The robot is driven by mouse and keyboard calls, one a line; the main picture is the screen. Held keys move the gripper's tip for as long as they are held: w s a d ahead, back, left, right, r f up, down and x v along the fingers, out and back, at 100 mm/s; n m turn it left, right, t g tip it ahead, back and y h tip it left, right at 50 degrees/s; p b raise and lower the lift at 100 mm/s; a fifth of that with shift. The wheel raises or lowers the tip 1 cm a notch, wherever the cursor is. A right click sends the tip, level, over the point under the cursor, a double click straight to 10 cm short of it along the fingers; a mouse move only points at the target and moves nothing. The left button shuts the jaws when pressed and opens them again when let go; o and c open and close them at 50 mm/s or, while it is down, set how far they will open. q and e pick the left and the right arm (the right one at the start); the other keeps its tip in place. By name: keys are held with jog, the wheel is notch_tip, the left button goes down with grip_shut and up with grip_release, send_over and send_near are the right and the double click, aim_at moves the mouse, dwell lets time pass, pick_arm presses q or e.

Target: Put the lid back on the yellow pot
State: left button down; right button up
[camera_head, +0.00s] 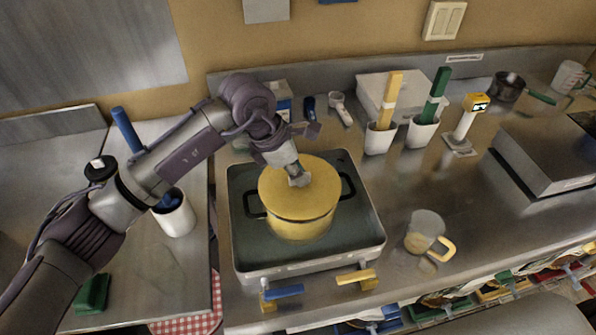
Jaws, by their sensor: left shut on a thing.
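The yellow pot (299,224) stands on the hob (365,224), with a dark handle on each side. The yellow lid (318,195) lies over the pot's top and looks level; whether it is fully seated all round I cannot tell. My left gripper (299,180) is above the lid's middle, shut on its knob, which the fingers mostly hide. My right gripper is not in view.
A clear jug with a yellow handle (424,231) stands right of the hob. Behind are white holders with a yellow tool (388,98) and a green tool (434,94). A white container (176,217) stands left. The counter's right front is fairly clear.

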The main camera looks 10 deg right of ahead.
pick_arm(q)
jog(key=shift+f+b, duration=0.15)
jog(key=shift+b, duration=0.75)
dwell(0.7)
dwell(0.3)
jog(key=c, duration=0.7)
grip_release()
jog(key=shift+r+p, duration=1.15)
jog(key=shift+r, duration=2.35)
grip_shut()
